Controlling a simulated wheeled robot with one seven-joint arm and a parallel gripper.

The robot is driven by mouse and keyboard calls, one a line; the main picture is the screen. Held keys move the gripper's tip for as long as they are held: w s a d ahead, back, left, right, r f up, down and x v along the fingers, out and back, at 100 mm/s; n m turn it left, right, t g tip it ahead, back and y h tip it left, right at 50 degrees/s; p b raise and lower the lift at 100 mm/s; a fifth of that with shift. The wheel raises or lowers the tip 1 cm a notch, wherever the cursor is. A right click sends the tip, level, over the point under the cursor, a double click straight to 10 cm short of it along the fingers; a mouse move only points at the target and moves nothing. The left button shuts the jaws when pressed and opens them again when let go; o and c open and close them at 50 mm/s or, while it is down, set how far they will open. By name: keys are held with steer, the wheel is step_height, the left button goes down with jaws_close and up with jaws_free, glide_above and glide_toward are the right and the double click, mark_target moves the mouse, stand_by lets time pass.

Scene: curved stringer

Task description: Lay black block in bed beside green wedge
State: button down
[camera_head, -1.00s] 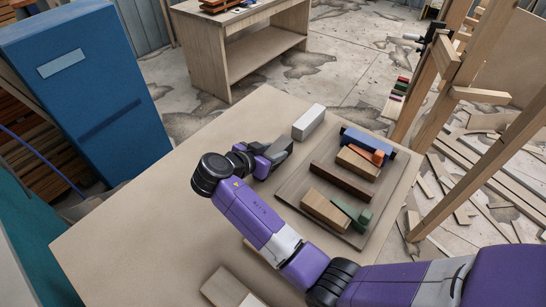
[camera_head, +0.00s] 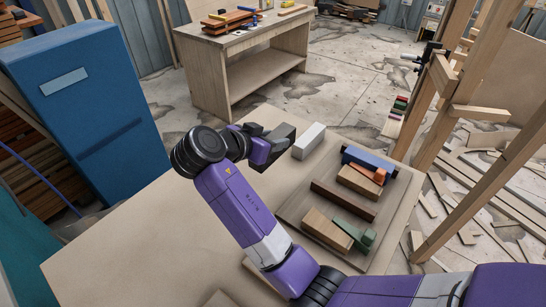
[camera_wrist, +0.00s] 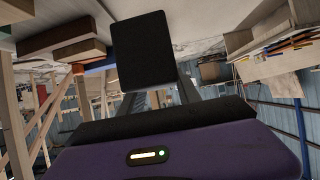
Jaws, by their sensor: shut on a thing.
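My gripper (camera_head: 270,143) is shut on the black block (camera_head: 284,132) and holds it above the table, left of the bed. In the wrist view the black block (camera_wrist: 142,52) sits upright between the fingers, its broad face toward the camera. The bed (camera_head: 290,210) is a shallow wooden tray, split by a dark brown bar (camera_head: 342,201). The green wedge (camera_head: 350,232) lies in its near part, against a tan wood block (camera_head: 327,229). My arm hides part of the table near the bed's front left.
A pale grey block (camera_head: 309,141) stands on the table between my gripper and the bed's far side. The bed's far part holds a blue piece (camera_head: 370,161), a wood block (camera_head: 357,181) and an orange wedge (camera_head: 378,174). Timber posts (camera_head: 483,187) rise right of the table.

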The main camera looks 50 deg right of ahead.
step_height(320, 180, up, 8)
steer(key=shift+r+b, duration=0.1)
steer(key=shift+b, duration=0.25)
